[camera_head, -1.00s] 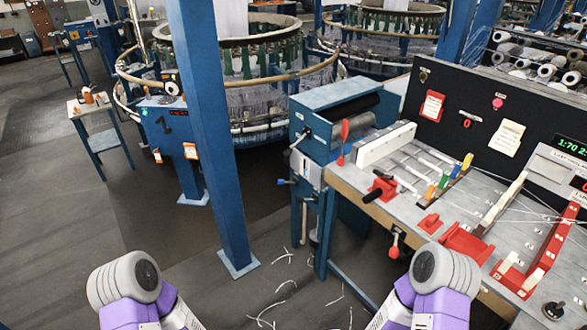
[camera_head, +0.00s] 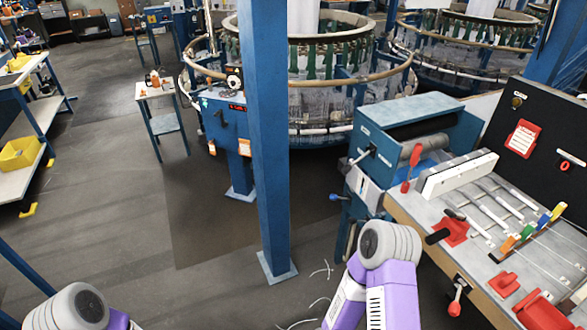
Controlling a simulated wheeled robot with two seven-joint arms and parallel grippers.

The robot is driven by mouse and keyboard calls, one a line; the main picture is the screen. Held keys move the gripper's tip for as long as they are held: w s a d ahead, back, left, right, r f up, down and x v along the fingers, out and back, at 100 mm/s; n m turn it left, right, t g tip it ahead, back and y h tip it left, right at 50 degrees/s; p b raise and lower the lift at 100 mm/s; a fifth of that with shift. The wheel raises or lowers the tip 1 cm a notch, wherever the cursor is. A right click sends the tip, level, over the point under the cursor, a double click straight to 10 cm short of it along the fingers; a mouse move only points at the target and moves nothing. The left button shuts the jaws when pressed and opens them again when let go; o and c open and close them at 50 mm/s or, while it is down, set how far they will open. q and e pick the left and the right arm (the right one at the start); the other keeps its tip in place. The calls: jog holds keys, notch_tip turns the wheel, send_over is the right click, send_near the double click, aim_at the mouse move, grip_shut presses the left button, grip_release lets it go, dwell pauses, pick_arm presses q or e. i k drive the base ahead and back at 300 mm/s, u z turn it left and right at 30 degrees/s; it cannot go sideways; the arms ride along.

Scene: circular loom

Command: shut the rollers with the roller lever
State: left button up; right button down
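The blue roller box (camera_head: 382,120) stands at the left end of the workbench, with a dark roller (camera_head: 425,126) inside its open front. A lever with a red handle (camera_head: 411,168) stands up beside the box's front, leaning slightly. A smaller grey lever (camera_head: 361,156) sticks out of the box's left side. I cannot tell for certain which one is the roller lever, or whether the rollers are apart. My purple and grey arm links show at the bottom, but both grippers are out of view.
A blue post (camera_head: 266,150) stands left of the workbench (camera_head: 480,265). Red clamps (camera_head: 449,230) and coloured levers (camera_head: 530,230) sit on the bench top. Circular looms (camera_head: 310,90) stand behind. A shelf with a yellow bin (camera_head: 20,154) is at far left. Open floor lies between.

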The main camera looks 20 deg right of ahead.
aim_at(347, 169)
jog(key=u, duration=0.3)
jog(key=i, duration=0.7)
jog(key=z, duration=0.6)
jog(key=i, duration=0.6)
jog(key=z, duration=0.7)
